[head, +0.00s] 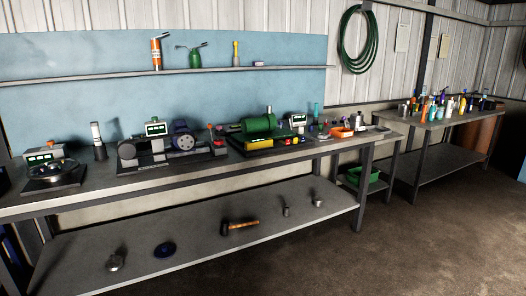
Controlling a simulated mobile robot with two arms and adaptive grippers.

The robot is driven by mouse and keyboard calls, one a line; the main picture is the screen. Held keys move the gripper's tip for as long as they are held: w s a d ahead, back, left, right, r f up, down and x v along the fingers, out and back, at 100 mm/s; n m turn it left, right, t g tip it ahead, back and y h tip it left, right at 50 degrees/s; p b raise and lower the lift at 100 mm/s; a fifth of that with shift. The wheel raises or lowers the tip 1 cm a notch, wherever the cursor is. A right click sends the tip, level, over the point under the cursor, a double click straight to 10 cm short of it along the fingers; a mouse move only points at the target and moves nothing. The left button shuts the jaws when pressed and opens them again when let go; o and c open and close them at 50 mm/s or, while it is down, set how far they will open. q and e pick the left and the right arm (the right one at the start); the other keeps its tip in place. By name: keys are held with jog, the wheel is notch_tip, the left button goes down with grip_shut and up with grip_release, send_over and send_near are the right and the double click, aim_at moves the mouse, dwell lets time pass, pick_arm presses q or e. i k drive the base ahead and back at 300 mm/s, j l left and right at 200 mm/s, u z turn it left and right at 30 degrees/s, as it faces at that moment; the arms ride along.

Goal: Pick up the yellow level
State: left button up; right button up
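I cannot single out a yellow level for certain at this distance. That machine stands on a dark base with a yellow front (254,144). A slim upright object with a yellow top (236,50) stands on the wall shelf. Small yellow items (462,104) also show among the clutter on the far right bench. Neither of my grippers is in view.
The long workbench (80,196) holds several machines and an orange tray (341,132). Its lower shelf (190,262) carries a mallet (240,226) and small metal parts. A second bench (440,122) stands at the right, crowded with bottles. The floor (420,240) at front right is clear.

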aim_at(266, 142)
jog(key=i+j, duration=0.25)
jog(key=i, duration=0.2)
jog(key=i+j, duration=0.2)
jog(key=i, duration=0.25)
jog(key=i+l, duration=0.1)
jog(key=i, duration=0.35)
jog(key=z, duration=0.05)
